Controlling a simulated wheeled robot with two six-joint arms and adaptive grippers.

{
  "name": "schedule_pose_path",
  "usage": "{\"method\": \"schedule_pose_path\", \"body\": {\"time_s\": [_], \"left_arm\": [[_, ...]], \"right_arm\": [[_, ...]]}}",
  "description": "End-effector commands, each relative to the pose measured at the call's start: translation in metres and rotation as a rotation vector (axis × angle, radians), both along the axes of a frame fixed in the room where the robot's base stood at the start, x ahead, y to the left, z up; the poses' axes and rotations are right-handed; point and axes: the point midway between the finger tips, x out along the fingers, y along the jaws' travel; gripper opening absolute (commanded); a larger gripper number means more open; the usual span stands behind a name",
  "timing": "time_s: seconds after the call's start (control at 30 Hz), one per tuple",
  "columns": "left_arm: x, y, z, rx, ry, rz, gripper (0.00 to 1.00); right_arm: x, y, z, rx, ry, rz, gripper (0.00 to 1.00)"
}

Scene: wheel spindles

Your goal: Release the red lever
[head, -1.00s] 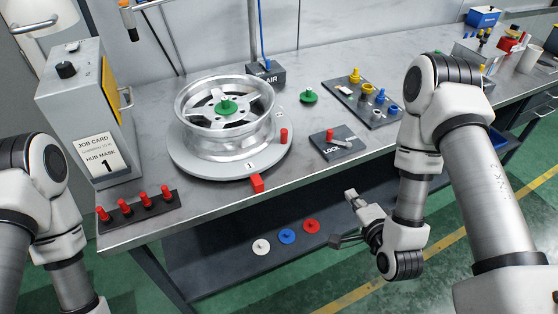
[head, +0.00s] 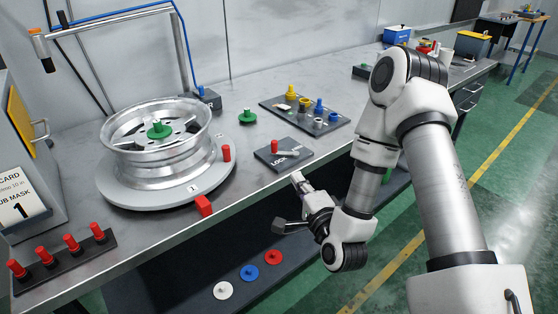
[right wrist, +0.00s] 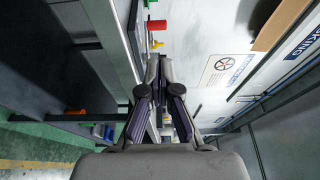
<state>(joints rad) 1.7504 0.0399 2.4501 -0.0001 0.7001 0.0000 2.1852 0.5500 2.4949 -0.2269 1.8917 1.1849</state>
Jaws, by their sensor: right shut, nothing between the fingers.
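The red lever (head: 274,145) stands upright on a dark block marked LOCK (head: 266,158), near the front edge of the bench. A short grey arm lies on the block beside its red knob. My right gripper (head: 298,180) is at the bench's front edge, just in front of and to the right of the LOCK block, apart from the lever. In the right wrist view its fingers (right wrist: 155,65) are together with nothing between them. A red piece shows beyond them there, but I cannot tell whether it is the lever. My left gripper is out of view.
A silver wheel (head: 150,170) with a green piece in its hub sits on a round grey turntable (head: 120,192) left of the block. Behind the block is a dark tray (head: 292,120) of coloured parts. A rack (head: 65,265) of red pegs stands front left.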

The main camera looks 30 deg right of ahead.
Motion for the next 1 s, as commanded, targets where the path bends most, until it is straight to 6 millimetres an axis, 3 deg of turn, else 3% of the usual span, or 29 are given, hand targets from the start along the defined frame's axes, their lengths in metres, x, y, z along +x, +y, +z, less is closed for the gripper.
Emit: {"method": "schedule_pose_path", "body": {"time_s": [0.03,0.17,0.33,0.63,0.8,1.0], "left_arm": [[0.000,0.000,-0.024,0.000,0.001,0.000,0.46],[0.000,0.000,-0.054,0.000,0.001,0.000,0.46],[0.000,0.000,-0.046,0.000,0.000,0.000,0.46],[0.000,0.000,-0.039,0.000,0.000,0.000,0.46],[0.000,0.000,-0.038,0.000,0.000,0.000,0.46],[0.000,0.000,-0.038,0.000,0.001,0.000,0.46]], "right_arm": [[0.004,-0.001,-0.011,0.002,-0.008,-0.001,0.00],[0.011,-0.003,-0.011,0.005,-0.009,0.003,0.00],[0.047,-0.011,0.002,-0.001,-0.003,0.005,0.00],[0.106,-0.025,0.003,-0.001,-0.002,0.006,0.00],[0.122,-0.029,0.001,0.002,0.001,0.005,0.00],[0.124,-0.029,0.001,0.003,0.000,0.005,0.00]]}}
